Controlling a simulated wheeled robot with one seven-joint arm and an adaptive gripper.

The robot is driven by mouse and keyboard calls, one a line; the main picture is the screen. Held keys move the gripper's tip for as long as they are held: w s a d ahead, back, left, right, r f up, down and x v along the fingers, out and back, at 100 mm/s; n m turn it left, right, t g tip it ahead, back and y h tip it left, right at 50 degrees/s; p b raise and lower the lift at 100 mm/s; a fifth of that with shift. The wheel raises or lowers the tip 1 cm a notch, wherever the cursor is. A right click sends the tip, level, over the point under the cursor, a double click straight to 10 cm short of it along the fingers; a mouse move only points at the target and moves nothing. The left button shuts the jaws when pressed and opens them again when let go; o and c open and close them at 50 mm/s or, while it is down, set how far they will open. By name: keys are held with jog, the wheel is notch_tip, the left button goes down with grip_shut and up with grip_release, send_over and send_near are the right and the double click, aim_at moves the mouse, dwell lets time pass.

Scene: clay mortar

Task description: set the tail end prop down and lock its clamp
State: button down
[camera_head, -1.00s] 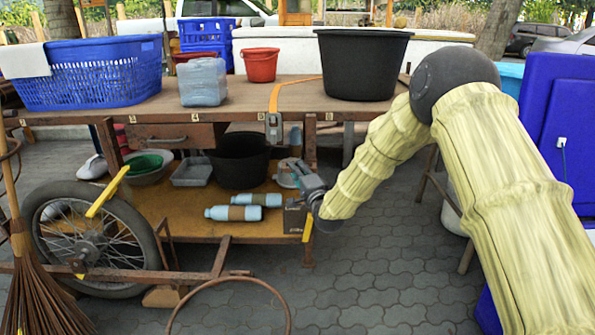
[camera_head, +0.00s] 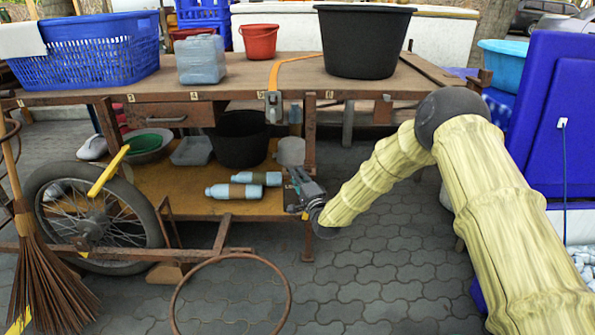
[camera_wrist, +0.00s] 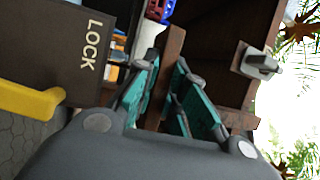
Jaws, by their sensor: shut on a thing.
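In the wrist view a brown wooden bar (camera_wrist: 172,60), apparently the tail end prop, passes between the teal pads of my gripper (camera_wrist: 170,95). The pads are shut on it. A dark plate marked LOCK (camera_wrist: 60,45) is at the upper left, with a yellow lever (camera_wrist: 30,100) below it, apart from my fingers. In the head view my gripper (camera_head: 299,183) is at the brown post at the cart's right front corner (camera_head: 308,135), just right of the lower shelf. It covers part of the post, and the clamp is mostly hidden there.
The cart's top (camera_head: 225,85) holds a blue basket (camera_head: 85,75), a red bucket (camera_head: 260,42) and a black tub (camera_head: 362,45). Two blue bottles (camera_head: 232,191) lie on the lower shelf near my gripper. A spoked wheel (camera_head: 90,215) is left; paving (camera_head: 370,280) is free in front.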

jog(key=shift+f, duration=0.1)
jog(key=c, duration=1.5)
grip_release()
jog(key=shift+o, duration=0.2)
jog(key=v, duration=1.2)
